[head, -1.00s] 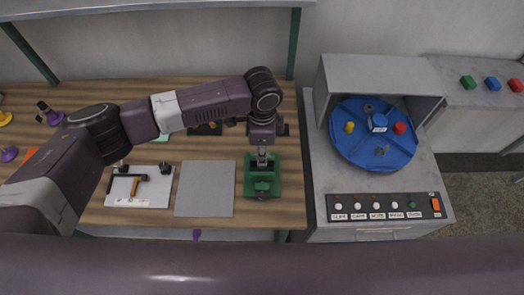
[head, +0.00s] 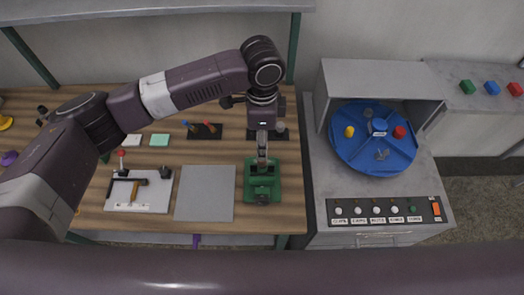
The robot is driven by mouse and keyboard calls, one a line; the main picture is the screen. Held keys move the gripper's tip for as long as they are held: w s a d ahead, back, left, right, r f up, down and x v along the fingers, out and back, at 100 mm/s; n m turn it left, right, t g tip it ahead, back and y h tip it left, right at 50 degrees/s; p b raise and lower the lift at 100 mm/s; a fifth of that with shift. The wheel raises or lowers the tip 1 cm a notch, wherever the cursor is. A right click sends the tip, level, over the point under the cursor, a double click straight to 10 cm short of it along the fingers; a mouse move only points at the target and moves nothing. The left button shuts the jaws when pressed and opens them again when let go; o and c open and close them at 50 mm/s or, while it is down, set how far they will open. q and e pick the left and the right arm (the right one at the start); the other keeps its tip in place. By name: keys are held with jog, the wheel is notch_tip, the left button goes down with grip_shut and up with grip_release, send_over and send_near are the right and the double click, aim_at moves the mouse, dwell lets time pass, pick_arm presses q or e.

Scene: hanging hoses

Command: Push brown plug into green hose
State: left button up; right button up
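My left gripper (head: 262,150) points down, directly over or just behind a green bench device (head: 262,182) near the table's right edge. Its fingers look close together but are too small to read, and I cannot tell whether it holds or touches anything. I cannot make out a brown plug or a green hose for certain. A small brown-orange piece (head: 208,125) stands beside a blue one on a black mat (head: 205,133), left of the gripper. My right gripper is not in view; a dark arm link crosses the bottom of the picture.
Right stands a grey machine with a blue turntable (head: 345,150). Coloured blocks sit on a far-right shelf.

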pick_arm(q)
notch_tip(320, 180, up, 4)
jog(key=shift+f, duration=0.15)
jog(key=shift+s+f, duration=0.1)
dwell(0.5)
